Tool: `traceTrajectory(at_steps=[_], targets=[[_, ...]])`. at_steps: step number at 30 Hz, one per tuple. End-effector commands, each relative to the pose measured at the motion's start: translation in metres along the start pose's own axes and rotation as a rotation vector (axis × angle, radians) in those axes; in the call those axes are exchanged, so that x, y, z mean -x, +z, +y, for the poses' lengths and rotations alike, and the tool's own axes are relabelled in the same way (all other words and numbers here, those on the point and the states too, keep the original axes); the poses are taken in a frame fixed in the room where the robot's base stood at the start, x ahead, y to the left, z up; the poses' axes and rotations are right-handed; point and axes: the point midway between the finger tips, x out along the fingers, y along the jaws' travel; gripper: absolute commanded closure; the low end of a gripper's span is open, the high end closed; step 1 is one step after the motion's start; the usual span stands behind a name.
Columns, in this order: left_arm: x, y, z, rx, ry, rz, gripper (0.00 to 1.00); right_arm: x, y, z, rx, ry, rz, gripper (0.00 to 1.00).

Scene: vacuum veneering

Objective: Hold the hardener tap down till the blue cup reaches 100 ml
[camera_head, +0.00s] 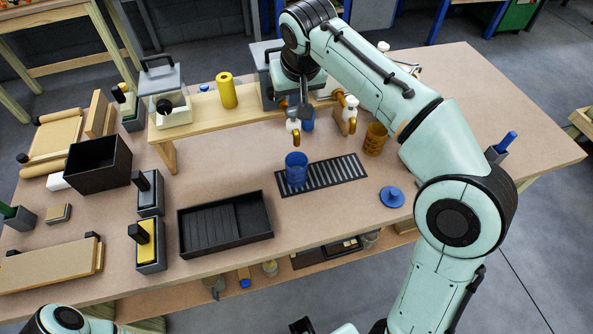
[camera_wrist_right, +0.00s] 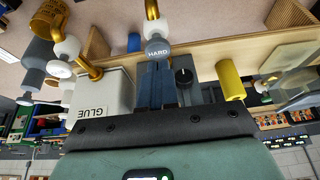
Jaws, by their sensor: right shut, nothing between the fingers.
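The blue cup (camera_head: 296,172) stands upright on the black slotted grate (camera_head: 345,168), below and in front of the hardener tap (camera_head: 293,126). My right gripper (camera_head: 304,110) is shut and empty, pointing down at the tap. In the right wrist view its fingertips (camera_wrist_right: 157,66) overlap the knob's edge; I cannot tell whether they press it. The cup's level cannot be read, and no stream is clear.
The glue tap (camera_head: 350,107) and an amber cup (camera_head: 375,139) stand right of the hardener tap. The white GLUE container (camera_wrist_right: 103,97) is beside my fingers. A yellow roll (camera_head: 226,90) stands on the wooden shelf (camera_head: 200,112). A blue lid (camera_head: 392,197) and a black tray (camera_head: 226,223) lie nearer.

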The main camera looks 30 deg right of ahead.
Motion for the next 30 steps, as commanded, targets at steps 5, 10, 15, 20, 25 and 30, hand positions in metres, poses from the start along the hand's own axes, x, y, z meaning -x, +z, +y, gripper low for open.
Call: traceTrajectory(at_steps=[5, 10, 15, 20, 25, 30], targets=[[0.0, 0.0, 0.0, 0.0, 0.0, 0.0, 0.57, 0.0, 0.0, 0.0, 0.0, 0.0, 0.0, 1.0], [0.0, 0.0, 0.0, 0.0, 0.0, 0.0, 0.57, 0.0, 0.0, 0.0, 0.0, 0.0, 0.0, 1.0], [-0.002, 0.001, -0.001, 0.0, 0.0, -0.001, 0.57, -0.003, 0.001, 0.0, 0.0, 0.0, -0.001, 1.0], [-0.006, 0.001, -0.003, 0.001, -0.001, -0.003, 0.57, -0.008, 0.004, 0.0, 0.0, 0.0, -0.001, 1.0], [-0.01, 0.002, -0.004, 0.002, -0.002, -0.005, 0.57, -0.013, 0.005, 0.0, 0.0, 0.0, -0.001, 1.0], [-0.013, 0.003, -0.006, 0.002, -0.002, -0.006, 0.57, -0.017, 0.007, 0.0, 0.0, 0.0, 0.0, 1.0]])
